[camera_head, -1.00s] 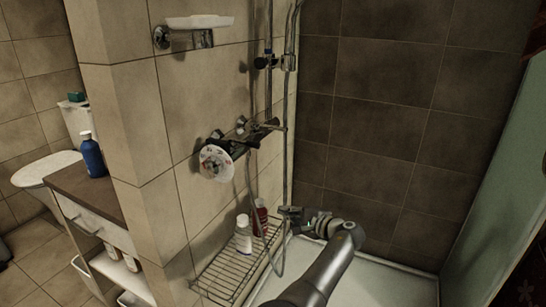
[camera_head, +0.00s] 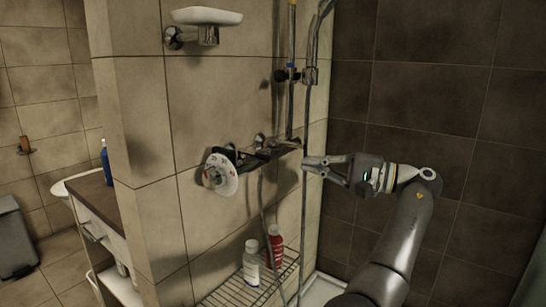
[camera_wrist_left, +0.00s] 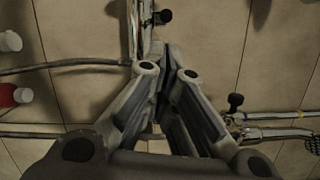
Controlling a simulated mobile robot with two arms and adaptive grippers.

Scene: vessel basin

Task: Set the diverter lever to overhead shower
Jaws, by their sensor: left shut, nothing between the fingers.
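A chrome and black mixer bar (camera_head: 268,155) is fixed to the tiled shower wall in the head view. A round white dial with coloured marks (camera_head: 220,175) sits at its left end. Small knobs stick out along the bar; I cannot tell which one is the diverter lever. My left gripper (camera_head: 305,164) is shut and empty, just right of the bar's right end; I cannot tell whether it touches. In the left wrist view its fingers (camera_wrist_left: 168,55) meet below a black knob (camera_wrist_left: 163,17) on the chrome bar. Another black knob (camera_wrist_left: 236,100) shows to their right. My right gripper is not in view.
A vertical riser rail (camera_head: 291,40) and hose stand beside my gripper. A wire basket (camera_head: 228,295) below holds a white bottle (camera_head: 251,262) and a red bottle (camera_head: 275,245). A soap dish (camera_head: 207,16) is above. Dark tiled wall lies to the right.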

